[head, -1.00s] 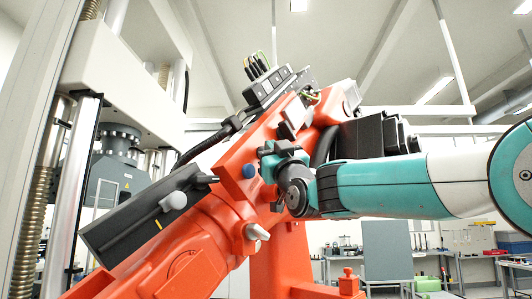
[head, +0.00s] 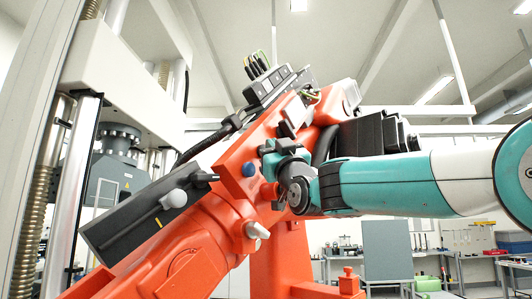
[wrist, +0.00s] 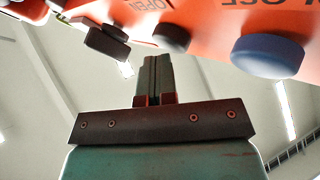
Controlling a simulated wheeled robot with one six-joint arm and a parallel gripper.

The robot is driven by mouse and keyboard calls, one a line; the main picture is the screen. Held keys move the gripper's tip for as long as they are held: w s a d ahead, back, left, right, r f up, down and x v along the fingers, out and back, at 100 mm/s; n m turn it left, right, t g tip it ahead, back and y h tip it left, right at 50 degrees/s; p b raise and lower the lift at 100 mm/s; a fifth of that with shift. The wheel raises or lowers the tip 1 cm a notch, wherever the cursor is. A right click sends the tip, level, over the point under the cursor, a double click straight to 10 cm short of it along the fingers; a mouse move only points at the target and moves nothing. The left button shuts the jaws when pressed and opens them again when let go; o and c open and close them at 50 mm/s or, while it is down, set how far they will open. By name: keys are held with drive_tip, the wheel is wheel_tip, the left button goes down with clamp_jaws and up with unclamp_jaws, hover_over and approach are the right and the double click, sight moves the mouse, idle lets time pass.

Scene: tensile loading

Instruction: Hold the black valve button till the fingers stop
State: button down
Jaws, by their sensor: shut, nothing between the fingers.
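The black valve button (wrist: 172,38) is a round dark cap on the orange panel in the wrist view. Upside-down lettering reading OPEN is beside it. My gripper (wrist: 153,62) is shut and empty, its two fingers side by side, with the tips just below and left of the black button in the picture. I cannot tell whether they touch it. In the head view my gripper (head: 268,152) is close to the orange arm-like body, right of the blue button (head: 249,169). I cannot make out the black button there.
The blue button shows large in the wrist view (wrist: 268,56), right of the black one. A dark knob (wrist: 107,40) stands to the left. The orange body (head: 190,245) carries a grey box (head: 140,222). A workbench (head: 440,255) stands behind.

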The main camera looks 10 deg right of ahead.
drive_tip(key=shift+s+d+b, duration=0.35)
drive_tip(key=shift+s+b, duration=0.2)
drive_tip(key=shift+s, duration=0.05)
drive_tip(key=s+d+b, duration=0.1)
drive_tip(key=s+b, duration=0.1)
drive_tip(key=s, duration=0.1)
drive_tip(key=s+d+b, duration=0.1)
drive_tip(key=shift+s+d+b, duration=0.15)
drive_tip(key=shift+d+b, duration=0.2)
drive_tip(key=shift+b, duration=0.05)
idle(0.4)
